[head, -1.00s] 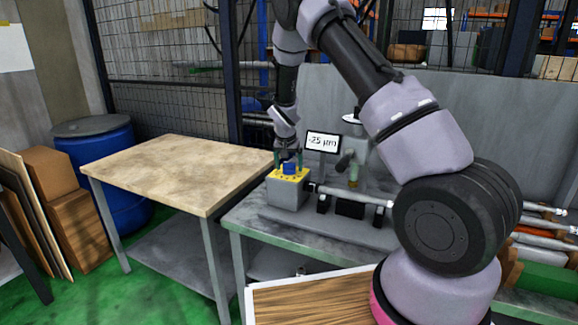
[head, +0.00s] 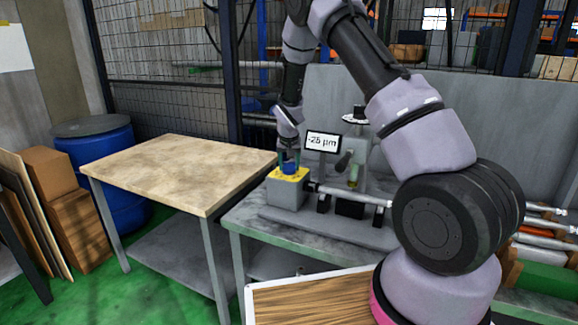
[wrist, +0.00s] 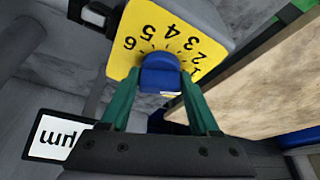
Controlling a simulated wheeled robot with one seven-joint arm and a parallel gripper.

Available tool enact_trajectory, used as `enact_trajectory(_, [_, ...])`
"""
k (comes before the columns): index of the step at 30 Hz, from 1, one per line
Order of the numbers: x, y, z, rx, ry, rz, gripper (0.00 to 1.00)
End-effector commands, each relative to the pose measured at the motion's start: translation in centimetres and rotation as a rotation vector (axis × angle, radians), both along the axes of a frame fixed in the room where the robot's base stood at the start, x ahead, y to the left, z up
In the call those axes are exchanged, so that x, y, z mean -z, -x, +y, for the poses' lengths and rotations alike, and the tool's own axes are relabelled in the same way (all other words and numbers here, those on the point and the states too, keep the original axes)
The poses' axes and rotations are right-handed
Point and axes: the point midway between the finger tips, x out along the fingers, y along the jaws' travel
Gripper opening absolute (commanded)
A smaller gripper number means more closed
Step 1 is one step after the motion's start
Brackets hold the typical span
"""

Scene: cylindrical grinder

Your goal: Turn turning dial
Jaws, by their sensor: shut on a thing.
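The turning dial is a blue knob (wrist: 160,73) on a yellow numbered plate (wrist: 150,28); the numbers 1 to 6 show in the wrist view. In the head view the blue knob (head: 289,167) sits on top of the yellow plate (head: 279,176) at the left end of the grey grinder (head: 288,196). My gripper (wrist: 158,80) has its green fingers on either side of the knob and is shut on it. In the head view my gripper (head: 289,160) points down at the knob from above. The display (head: 323,142) reads -25 µm.
A light wooden table (head: 180,170) stands left of the grinder's table (head: 250,220), with a blue barrel (head: 100,165) behind it. A wood-topped board (head: 315,300) lies at the front. A mesh fence (head: 160,90) stands behind.

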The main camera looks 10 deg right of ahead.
Motion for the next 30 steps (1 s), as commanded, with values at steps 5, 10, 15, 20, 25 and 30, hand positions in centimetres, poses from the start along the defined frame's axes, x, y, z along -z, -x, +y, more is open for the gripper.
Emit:
enact_trajectory(5, [-0.09,-0.04,-0.37,-0.146,-0.003,-0.002,0.07])
enact_trajectory(10, [-0.12,-0.09,-0.44,-0.308,-0.003,-0.003,0.07])
enact_trajectory(15, [-0.10,-0.11,-0.49,-0.468,-0.003,-0.003,0.07])
enact_trajectory(20, [-0.04,-0.10,-0.51,-0.605,-0.004,-0.003,0.07])
enact_trajectory(25, [-0.07,-0.15,-0.47,-0.725,-0.002,-0.002,0.07])
enact_trajectory(30, [-0.07,-0.16,-0.43,-0.814,-0.001,-0.002,0.07])
